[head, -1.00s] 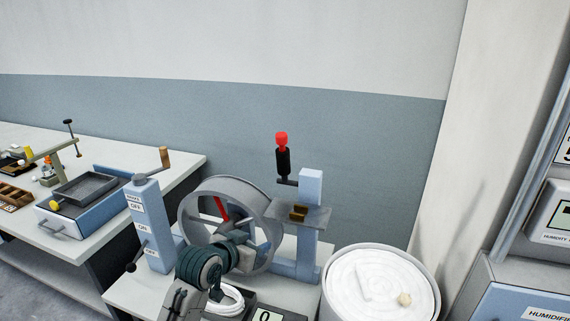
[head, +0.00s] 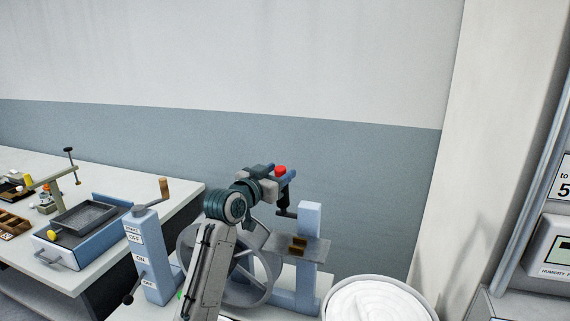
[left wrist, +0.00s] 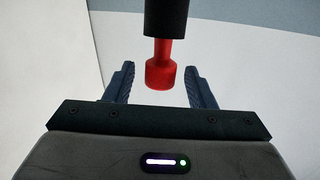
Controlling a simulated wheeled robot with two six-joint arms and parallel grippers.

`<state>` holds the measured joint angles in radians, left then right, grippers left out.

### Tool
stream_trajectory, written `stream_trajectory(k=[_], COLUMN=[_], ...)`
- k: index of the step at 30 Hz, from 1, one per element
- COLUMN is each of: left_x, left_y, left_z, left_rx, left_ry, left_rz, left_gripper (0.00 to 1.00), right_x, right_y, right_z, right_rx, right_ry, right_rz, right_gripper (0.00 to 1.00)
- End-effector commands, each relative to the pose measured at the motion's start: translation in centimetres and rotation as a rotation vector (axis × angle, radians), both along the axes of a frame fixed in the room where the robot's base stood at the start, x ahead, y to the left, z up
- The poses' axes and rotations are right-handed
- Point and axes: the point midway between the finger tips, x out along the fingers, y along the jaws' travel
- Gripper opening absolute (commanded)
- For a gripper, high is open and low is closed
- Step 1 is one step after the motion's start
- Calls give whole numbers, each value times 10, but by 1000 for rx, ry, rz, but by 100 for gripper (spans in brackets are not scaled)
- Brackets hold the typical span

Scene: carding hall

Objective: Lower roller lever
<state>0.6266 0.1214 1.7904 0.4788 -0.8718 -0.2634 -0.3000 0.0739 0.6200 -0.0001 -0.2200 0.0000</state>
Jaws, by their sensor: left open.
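The roller lever (head: 285,198) stands upright on the blue post of the wheel machine, with a black grip and a red knob (head: 281,170) on top. My left gripper (head: 284,174) is at the knob's height, its fingers partly hiding the lever's upper part. In the left wrist view the red knob (left wrist: 160,72) and black grip (left wrist: 166,17) come in from the top. The knob's end lies between the two open fingers (left wrist: 160,87), with a gap on each side. My right gripper is not in view.
The large grey spoked wheel (head: 262,285) is partly behind my left arm. A blue crank post (head: 150,255) stands to its left. A white-filled can (head: 375,303) stands at the lower right. A workbench with trays (head: 82,192) is at left.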

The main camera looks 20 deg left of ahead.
Motion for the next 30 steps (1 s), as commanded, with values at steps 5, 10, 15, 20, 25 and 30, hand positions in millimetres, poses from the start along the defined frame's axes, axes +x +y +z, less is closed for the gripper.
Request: stream_trajectory(k=[5,10,15,20,25,30], left_x=[23,32,33,33,33,33], left_y=[-7,-10,-10,-10,-10,-10], left_z=[2,0,0,0,0,-1], left_rx=[-2,-1,0,0,0,0], left_ry=[1,0,-1,0,0,-1], left_rz=[0,0,0,0,0,0], left_gripper=[50,50,50,38,5,0], right_x=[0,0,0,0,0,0], right_y=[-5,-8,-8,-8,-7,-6], right_z=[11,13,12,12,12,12], right_rx=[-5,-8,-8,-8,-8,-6], right_ry=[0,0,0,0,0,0], right_rz=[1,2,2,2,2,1], right_gripper=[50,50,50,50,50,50])
